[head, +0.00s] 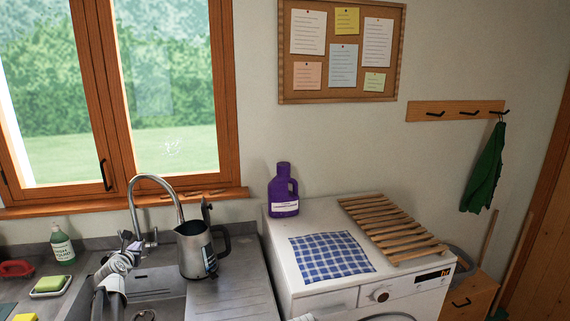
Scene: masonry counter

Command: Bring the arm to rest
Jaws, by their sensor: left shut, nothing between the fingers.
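My left arm rises from the bottom left over the sink (160,284). Its left gripper (127,239) is small and partly lost against the sink and tap behind it. It is shut and holds nothing. It appears in front of the curved metal tap (157,180), to the left of the metal jug (195,254); whether it touches the tap I cannot tell. The jug stands upright by the sink, with a dark handle on its right and a dark raised part at its top. My right gripper is not in view.
A green bottle (62,243), a sponge on a dish (50,284) and a red item (16,268) are left of the sink. On the white washing machine (284,257) are a purple bottle (283,193), a checked cloth (330,257) and a wooden rack (393,228). The drainboard (235,290) is clear in front.

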